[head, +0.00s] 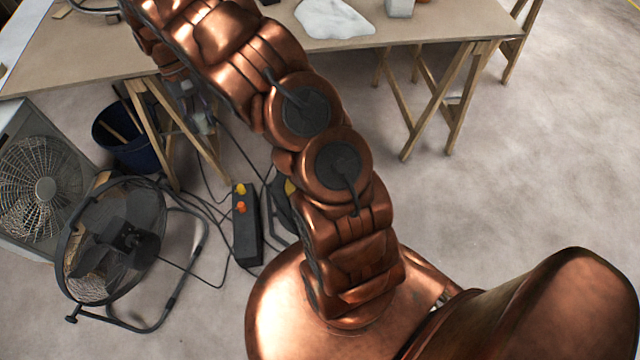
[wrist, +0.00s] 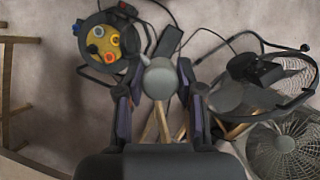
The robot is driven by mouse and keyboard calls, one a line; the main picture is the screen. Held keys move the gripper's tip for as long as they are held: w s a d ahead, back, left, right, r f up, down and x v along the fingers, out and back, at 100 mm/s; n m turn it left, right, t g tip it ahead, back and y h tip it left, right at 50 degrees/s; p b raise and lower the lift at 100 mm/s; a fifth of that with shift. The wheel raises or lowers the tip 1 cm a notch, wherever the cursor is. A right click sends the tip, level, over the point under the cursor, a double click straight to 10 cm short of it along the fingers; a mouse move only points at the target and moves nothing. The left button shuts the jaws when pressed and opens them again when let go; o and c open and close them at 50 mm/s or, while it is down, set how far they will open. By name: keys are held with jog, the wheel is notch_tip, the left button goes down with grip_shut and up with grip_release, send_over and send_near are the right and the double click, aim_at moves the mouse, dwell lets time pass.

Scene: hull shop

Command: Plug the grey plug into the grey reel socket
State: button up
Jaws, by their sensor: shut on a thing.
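My gripper (wrist: 158,72) is shut on the grey plug (wrist: 159,84), which sits between its two dark fingers in the wrist view. In the head view my gripper (head: 192,100) is small and partly hidden by the arm, beside the table's front edge. The cable reel (wrist: 91,63), black with a yellow face, lies on the floor at upper left in the wrist view, apart from the plug. In the head view my arm hides most of the reel (head: 284,213).
A black power strip (head: 246,235) with yellow and orange pieces lies on the floor among loose cables. A round fan (head: 112,240), a box fan (head: 42,190) and a blue bucket (head: 128,145) stand at left. A trestle table (head: 420,32) spans the back. Floor at right is clear.

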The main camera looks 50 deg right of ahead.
jog(key=s+d+f+m+t+y+b, duration=0.1)
jog(key=s+d+f+m+b, duration=0.3)
jog(key=d+f+b, duration=0.5)
jog(key=s+d+f+m+t+y+b, duration=0.1)
jog(key=s+d+f+m+b, duration=0.4)
jog(key=f, duration=1.7)
jog(key=s+d+f+m+t+y+b, duration=0.1)
jog(key=s+d+f+m+b, duration=0.3)
jog(key=d+f+b, duration=1)
notch_tip(320, 180, down, 2)
jog(key=m+b, duration=0.1)
jog(key=b, duration=0.4)
jog(key=shift+s+d+m+t+y, duration=0.2)
jog(key=shift+d+m+t+y, duration=0.1)
jog(key=shift+d+t, duration=0.1)
jog(key=shift+f, duration=0.15)
jog(key=shift+f+b, duration=1.5)
jog(key=shift+f, duration=1.25)
jog(key=shift+a+p, duration=0.1)
jog(key=shift+p, duration=1.1)
jog(key=shift+f, duration=0.55)
